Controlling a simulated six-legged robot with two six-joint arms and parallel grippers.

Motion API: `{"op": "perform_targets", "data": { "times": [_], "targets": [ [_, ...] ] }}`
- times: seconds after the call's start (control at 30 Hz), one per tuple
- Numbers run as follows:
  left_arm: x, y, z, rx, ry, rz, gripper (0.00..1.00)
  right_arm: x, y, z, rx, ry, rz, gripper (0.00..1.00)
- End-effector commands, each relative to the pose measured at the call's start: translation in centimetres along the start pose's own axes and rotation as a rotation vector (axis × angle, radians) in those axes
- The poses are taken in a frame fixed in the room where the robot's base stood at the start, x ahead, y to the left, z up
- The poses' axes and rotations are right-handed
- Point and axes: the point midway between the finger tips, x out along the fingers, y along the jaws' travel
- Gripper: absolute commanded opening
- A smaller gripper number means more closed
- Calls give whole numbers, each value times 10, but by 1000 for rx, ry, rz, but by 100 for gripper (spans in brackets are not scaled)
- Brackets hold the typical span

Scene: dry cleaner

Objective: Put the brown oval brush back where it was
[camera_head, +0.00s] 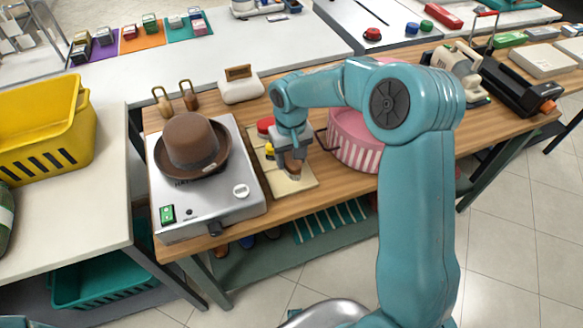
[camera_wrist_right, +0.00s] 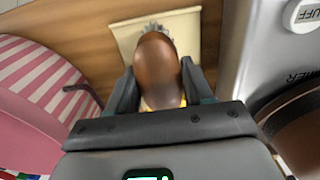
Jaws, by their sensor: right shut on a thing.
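The brown oval brush (camera_wrist_right: 157,68) is between the fingers of my right gripper (camera_wrist_right: 160,85) in the wrist view, its glossy brown back towards the camera. Grey bristles show past its far end. In the head view my right gripper (camera_head: 291,158) points down over the cream board (camera_head: 300,184), and a little of the brush (camera_head: 293,168) shows under it. I cannot tell whether the brush touches the board. The board also shows in the wrist view (camera_wrist_right: 125,38). A red item (camera_head: 265,125) and a yellow item (camera_head: 270,151) are beside the gripper on the board. My left gripper is out of view.
A steel machine (camera_head: 205,205) with a brown hat (camera_head: 191,143) stands left of the board. A pink striped hat box (camera_head: 352,140) stands close on the right. A cream-coloured box (camera_head: 240,88) is behind. Bare wood (camera_head: 285,212) lies in front of the board.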

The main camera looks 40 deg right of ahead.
Motion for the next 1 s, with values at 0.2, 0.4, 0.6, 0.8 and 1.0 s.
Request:
{"op": "perform_targets", "data": {
  "times": [0.2,0.4,0.6,0.8,1.0],
  "targets": [
    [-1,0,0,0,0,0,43,26,1,1,1,-3,0,27],
    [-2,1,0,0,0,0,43,49,2,0,3,0,0,27],
    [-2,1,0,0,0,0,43,50,2,0,3,2,0,27],
    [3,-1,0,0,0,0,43,55,2,0,2,2,0,54],
    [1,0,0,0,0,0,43,53,2,0,2,1,0,77]
  ]
}}
